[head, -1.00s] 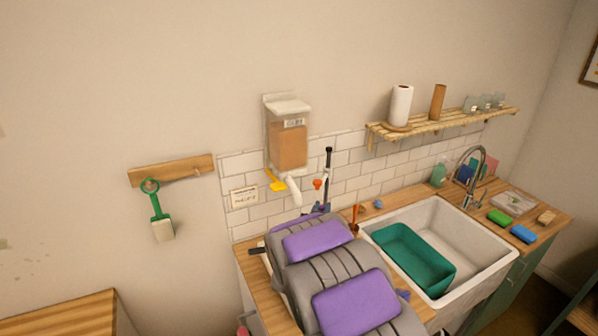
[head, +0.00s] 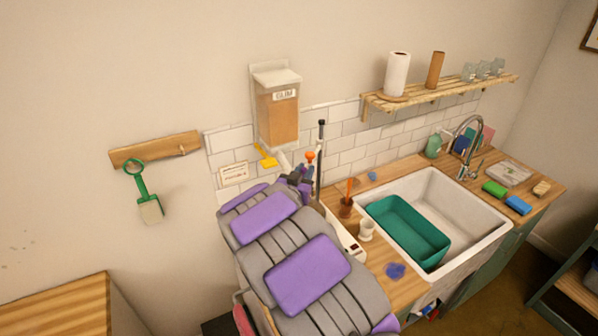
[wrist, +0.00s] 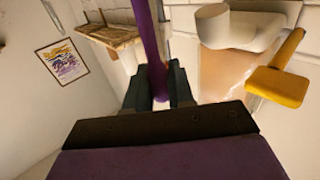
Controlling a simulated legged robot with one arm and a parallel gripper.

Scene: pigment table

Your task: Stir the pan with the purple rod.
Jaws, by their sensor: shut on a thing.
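The purple rod (wrist: 150,45) is between the fingers of my gripper (wrist: 158,88) in the wrist view, and the fingers are shut on it. In the head view my gripper (head: 302,178) is above the back of the counter, just below the wall dispenser; the rod cannot be made out clearly there. The pan is not visible in either view; my arm covers much of the left counter. A white device (head: 345,238) with a small display stands partly hidden beside my arm.
A wall dispenser (head: 277,108) with a yellow lever (head: 265,157) is close to my gripper. An upright black-topped rod (head: 320,150) stands just right. A white cup (head: 367,230), a brown pot (head: 347,207) and a sink (head: 462,205) lie further right.

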